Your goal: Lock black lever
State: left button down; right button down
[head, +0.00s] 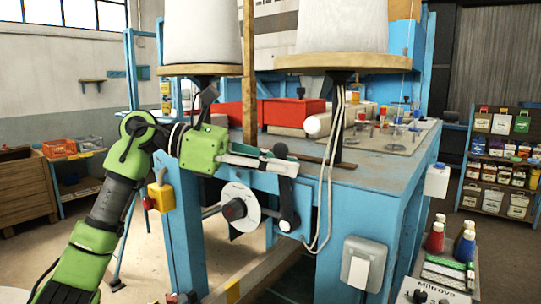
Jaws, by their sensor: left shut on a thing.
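The black lever (286,202) stands roughly upright at the front edge of the blue machine table (345,186). My left gripper (284,163), on the green arm, comes in from the left and is shut on the upper end of the black lever. The fingers hide part of the lever's top. My right gripper is not in view.
A white disc with a dark hub (240,206) is just left of the lever. White cords (325,200) hang close on its right. A grey switch box (364,262) is lower right. Large white spools (342,26) stand above the table.

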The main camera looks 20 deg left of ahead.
pick_arm(q)
jog(key=s+d+m+y+p, duration=0.1)
jog(key=d+y, duration=0.1)
jog(key=s+d+f+m+y+p, duration=0.1)
jog(key=d+y, duration=0.1)
jog(key=d, duration=0.1)
jog(key=d+f+m+y+p, duration=0.1)
jog(key=d+y, duration=0.1)
jog(key=shift+s+d+f+t, duration=0.1)
jog(key=shift+s+d+t, duration=0.2)
jog(key=shift+s, duration=0.1)
jog(key=shift+s+d+f+y, duration=0.1)
jog(key=shift+d+f+y, duration=0.15)
jog(key=shift+y, duration=0.25)
jog(key=shift+f, duration=0.1)
jog(key=shift+f+m, duration=0.1)
jog(key=shift+m, duration=0.2)
jog(key=c, duration=2)
grip_release()
jog(key=shift+d, duration=0.1)
jog(key=shift+o, duration=0.2)
